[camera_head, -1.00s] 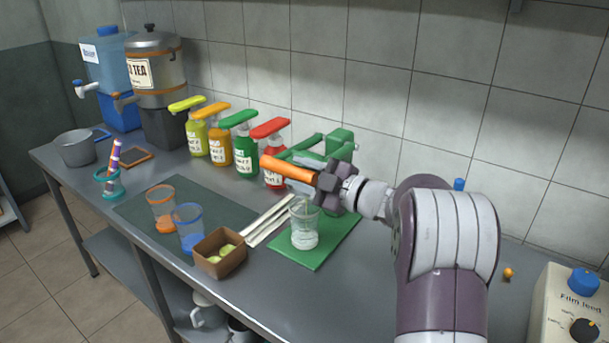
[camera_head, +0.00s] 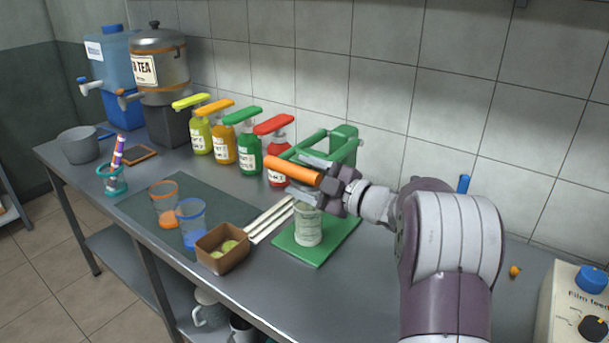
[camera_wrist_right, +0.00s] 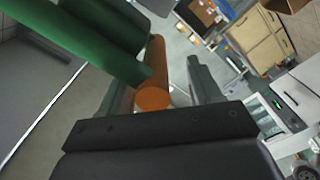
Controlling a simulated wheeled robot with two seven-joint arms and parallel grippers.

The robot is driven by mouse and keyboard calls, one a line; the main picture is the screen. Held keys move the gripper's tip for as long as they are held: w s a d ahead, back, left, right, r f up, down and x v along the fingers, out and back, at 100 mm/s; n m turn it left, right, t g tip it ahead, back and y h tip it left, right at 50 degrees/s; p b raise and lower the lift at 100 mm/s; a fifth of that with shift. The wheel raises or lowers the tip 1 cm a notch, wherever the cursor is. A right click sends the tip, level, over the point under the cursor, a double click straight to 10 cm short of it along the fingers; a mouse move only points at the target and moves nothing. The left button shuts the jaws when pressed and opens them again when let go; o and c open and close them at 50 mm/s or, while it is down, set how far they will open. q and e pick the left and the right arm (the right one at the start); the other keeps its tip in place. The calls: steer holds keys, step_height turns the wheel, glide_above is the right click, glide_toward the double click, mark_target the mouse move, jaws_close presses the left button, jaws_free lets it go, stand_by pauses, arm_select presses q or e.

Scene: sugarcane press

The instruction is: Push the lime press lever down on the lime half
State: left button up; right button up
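The green lime press (camera_head: 343,140) stands at the back of a green board (camera_head: 298,250). Its lever ends in an orange handle (camera_head: 292,170), which points left and slightly up. My right gripper (camera_head: 306,177) is at this handle, with fingers on both sides of it. In the right wrist view the handle (camera_wrist_right: 153,92) lies between the fingers, with a gap to the right finger (camera_wrist_right: 203,80), so the gripper looks open around it. A clear glass (camera_head: 308,228) stands below the press. The lime half in the press is hidden. My left gripper is out of view.
A brown box (camera_head: 222,259) with green lime pieces stands left of the board, beside white sticks (camera_head: 270,220). Two cups, orange (camera_head: 165,210) and blue (camera_head: 191,230), stand on a dark mat. Several pump bottles line the wall close behind the handle.

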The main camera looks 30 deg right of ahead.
steer(key=shift+d+f, duration=0.15)
steer(key=shift+f, duration=0.15)
steer(key=shift+s+d, duration=0.15)
steer(key=shift+s, duration=0.05)
steer(key=v, duration=1.2)
steer(key=shift+s+r, duration=0.15)
steer(key=shift+r, duration=0.05)
